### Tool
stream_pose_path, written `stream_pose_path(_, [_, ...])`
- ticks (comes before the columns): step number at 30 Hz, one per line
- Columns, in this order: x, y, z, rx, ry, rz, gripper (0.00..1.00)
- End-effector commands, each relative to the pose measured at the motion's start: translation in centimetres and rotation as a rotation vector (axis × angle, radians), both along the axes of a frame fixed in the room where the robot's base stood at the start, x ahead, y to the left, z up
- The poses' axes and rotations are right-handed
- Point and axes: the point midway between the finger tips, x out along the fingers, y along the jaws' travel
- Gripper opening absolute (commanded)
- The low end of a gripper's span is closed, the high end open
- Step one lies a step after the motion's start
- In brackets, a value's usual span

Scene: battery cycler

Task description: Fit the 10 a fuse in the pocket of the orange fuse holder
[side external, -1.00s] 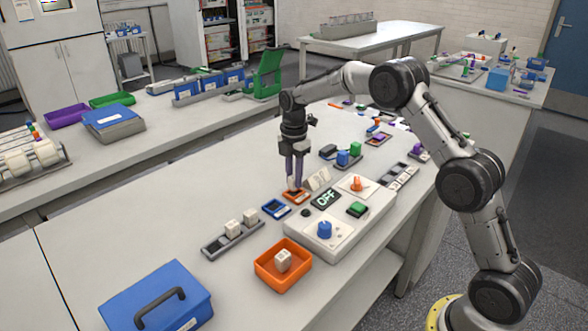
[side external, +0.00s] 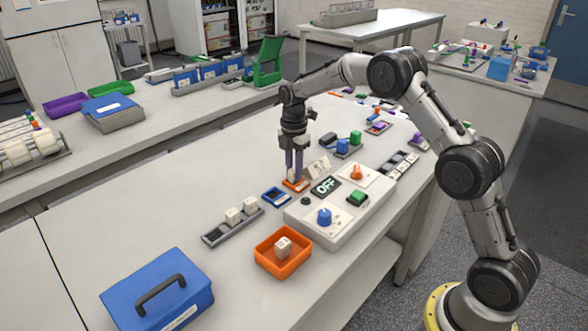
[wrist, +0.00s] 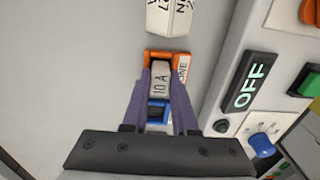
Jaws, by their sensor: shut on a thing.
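The pale fuse marked "10 A" (wrist: 160,82) is between the two purple fingers of my gripper (side external: 295,176), which is shut on it. In the wrist view, the orange fuse holder (wrist: 151,55) shows around the fuse's far end, and a label lies along its right side. In the side view, the orange fuse holder (side external: 302,186) is directly below the fingertips. The fuse is upright at the holder, but I cannot tell how deep it sits. The fingers and fuse hide the pocket.
A blue holder (side external: 276,196) sits close beside the orange one. The control box (side external: 312,233) with an OFF display (side external: 326,186) is to the right. A grey rack (side external: 217,234) with white blocks and an orange tray (side external: 262,259) are nearer the camera.

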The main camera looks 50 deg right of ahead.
Motion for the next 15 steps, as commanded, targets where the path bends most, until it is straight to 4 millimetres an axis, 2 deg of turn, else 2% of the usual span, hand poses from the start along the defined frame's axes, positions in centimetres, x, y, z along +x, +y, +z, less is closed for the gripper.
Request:
stream_pose_path(3, [0.01,0.00,-0.16,0.000,0.000,0.000,0.00])
stream_pose_path(4, [0.02,0.00,-0.17,0.000,0.000,0.000,0.28])
stream_pose_path(9, [0.02,0.00,-0.15,0.000,-0.001,0.000,0.59])
stream_pose_path(10, [0.02,0.00,-0.15,0.000,-0.001,0.000,0.61])
stream_pose_path(15, [0.02,0.00,-0.16,0.000,0.000,0.000,0.61])
